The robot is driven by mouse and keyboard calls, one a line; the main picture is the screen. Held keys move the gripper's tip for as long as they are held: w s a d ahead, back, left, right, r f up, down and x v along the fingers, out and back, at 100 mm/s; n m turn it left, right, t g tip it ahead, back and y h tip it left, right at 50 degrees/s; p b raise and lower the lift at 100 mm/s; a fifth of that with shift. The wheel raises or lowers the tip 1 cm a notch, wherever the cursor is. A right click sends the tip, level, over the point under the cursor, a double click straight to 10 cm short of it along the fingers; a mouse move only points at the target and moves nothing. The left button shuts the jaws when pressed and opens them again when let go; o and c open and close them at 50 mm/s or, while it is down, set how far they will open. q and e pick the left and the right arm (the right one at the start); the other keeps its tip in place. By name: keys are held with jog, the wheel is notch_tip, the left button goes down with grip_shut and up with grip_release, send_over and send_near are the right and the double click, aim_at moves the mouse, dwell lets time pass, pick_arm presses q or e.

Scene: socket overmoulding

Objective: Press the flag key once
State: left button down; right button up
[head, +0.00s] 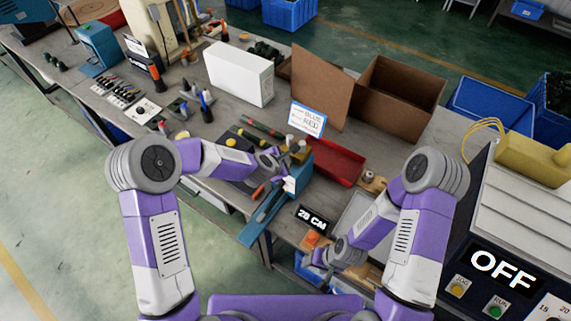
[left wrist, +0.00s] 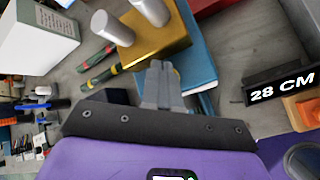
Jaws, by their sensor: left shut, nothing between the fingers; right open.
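A black display reading "28 CM" (head: 315,220) stands at the front of the bench, and it also shows in the left wrist view (left wrist: 282,88). Beside it is an orange block (head: 312,238), also at the right edge of the left wrist view (left wrist: 303,112). No flag marking is readable on any key. My left gripper (head: 284,178) is shut and empty over the blue fixture, left of and beyond the display; its fingers show in the left wrist view (left wrist: 160,78). My right gripper (head: 318,260) is open and low, near the orange block.
A long blue fixture (head: 262,220) and a gold block with two grey cylinders (left wrist: 155,42) lie close to my left gripper. A red tray (head: 335,162) is behind. A machine with an "OFF" display (head: 500,267) and buttons stands at right.

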pick_arm(q)
jog(key=shift+f, duration=0.3)
jog(key=shift+r, duration=0.15)
dwell(0.3)
jog(key=shift+r+p, duration=0.35)
jog(key=shift+r, duration=0.35)
notch_tip(320, 180, up, 5)
jog(key=p, duration=0.4)
jog(key=shift+r, duration=0.1)
dwell(0.7)
